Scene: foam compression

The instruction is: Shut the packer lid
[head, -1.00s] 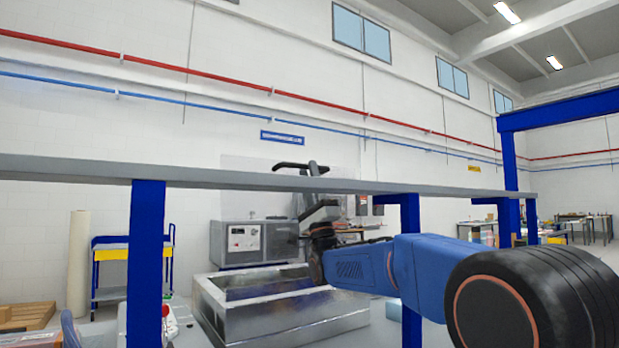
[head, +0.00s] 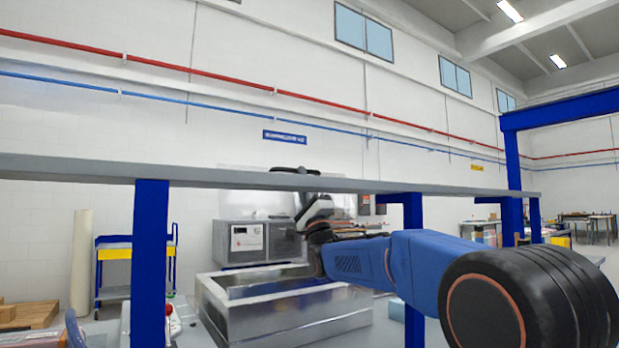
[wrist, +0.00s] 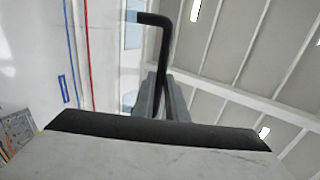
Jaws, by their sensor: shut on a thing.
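The packer is an open-topped metal box (head: 290,322) in the middle of the head view, its inside partly visible. A faint clear panel, apparently its lid (head: 248,176), stands raised behind the box, partly hidden by a grey beam. My gripper (wrist: 164,98) is shut on a black bent handle (wrist: 165,48) in the wrist view. The handle also shows in the head view (head: 294,170), just above the beam. There, my blue arm reaches in from the right, and the beam hides part of the gripper.
The long grey beam (head: 80,170) on blue posts (head: 149,260) crosses in front of the box. A grey cabinet with a control panel (head: 247,238) stands behind it. A blue cart (head: 112,270) and a pale roll (head: 81,258) are at left.

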